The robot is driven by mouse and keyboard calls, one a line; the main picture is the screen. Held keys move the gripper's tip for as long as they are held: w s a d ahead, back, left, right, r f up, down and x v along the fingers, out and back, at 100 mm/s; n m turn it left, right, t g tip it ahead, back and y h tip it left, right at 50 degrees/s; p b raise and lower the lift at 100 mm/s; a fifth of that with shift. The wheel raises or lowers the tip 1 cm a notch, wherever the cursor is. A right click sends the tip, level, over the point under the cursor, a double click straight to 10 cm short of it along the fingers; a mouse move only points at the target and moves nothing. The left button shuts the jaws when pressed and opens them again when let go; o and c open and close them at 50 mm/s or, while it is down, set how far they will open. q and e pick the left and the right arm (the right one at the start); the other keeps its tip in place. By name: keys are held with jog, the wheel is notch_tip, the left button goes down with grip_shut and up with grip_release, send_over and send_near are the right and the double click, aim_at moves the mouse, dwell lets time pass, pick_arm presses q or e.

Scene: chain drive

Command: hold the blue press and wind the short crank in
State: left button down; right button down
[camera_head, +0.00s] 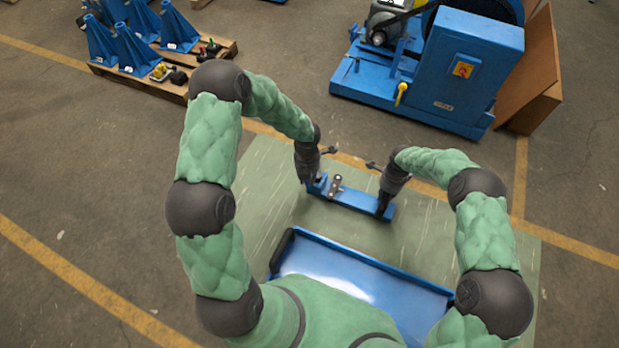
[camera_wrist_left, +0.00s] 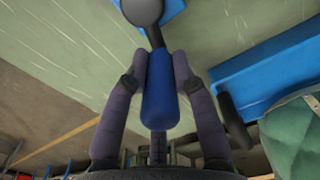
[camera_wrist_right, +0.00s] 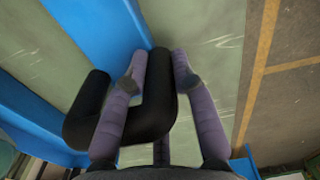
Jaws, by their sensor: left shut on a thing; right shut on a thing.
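The blue press (camera_head: 352,198) is a long blue bar with a small metal post (camera_head: 336,186) on the green mat. My left gripper (camera_head: 313,178) is at its left end. In the left wrist view its fingers (camera_wrist_left: 160,58) are shut on a blue handle (camera_wrist_left: 159,95) with a dark shaft and round dark end (camera_wrist_left: 143,10). My right gripper (camera_head: 383,206) is at the bar's right end. In the right wrist view its fingers (camera_wrist_right: 161,60) are shut on a black bent bar, seemingly the short crank (camera_wrist_right: 155,100). How the crank joins the press is hidden.
A blue tray (camera_head: 365,268) with dark handles lies between the press and me. A large blue machine (camera_head: 460,75) stands behind to the right. A pallet (camera_head: 215,55) with blue stands is at the back left. The mat (camera_head: 250,190) is clear around the press.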

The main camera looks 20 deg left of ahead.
pick_arm(q)
jog(key=shift+w+a+m, duration=0.15)
jog(key=shift+a+m, duration=0.1)
jog(key=shift+m, duration=0.25)
pick_arm(e)
jog(key=shift+d, duration=0.1)
pick_arm(q)
jog(key=c, duration=1)
grip_release()
jog(key=shift+r, duration=3.75)
